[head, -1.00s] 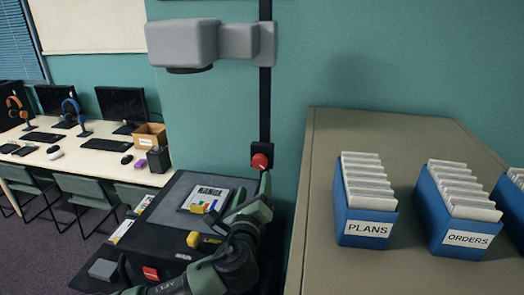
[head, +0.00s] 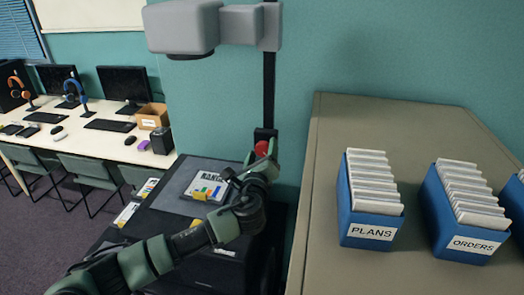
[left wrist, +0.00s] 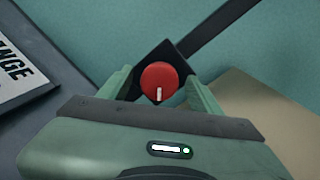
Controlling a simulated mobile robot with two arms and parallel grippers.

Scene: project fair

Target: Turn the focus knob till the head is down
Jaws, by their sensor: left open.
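The grey head (head: 185,27) sits high on a black upright column (head: 269,95) against the teal wall. The red focus knob (head: 262,148) is low on this column on a dark block. In the left wrist view the knob (left wrist: 160,78) has a white mark pointing down. My left gripper (head: 258,160) is at the knob in the head view. In the left wrist view its open fingers stand on both sides of the knob, with gaps visible. I cannot tell how far the fingertips reach along it. My right gripper is not in view.
A dark stand with a booklet (head: 206,188) is below the knob, partly hidden by my arm. A beige cabinet (head: 332,270) with blue file boxes (head: 370,229) stands close on the right. A computer desk (head: 107,153) is at the left.

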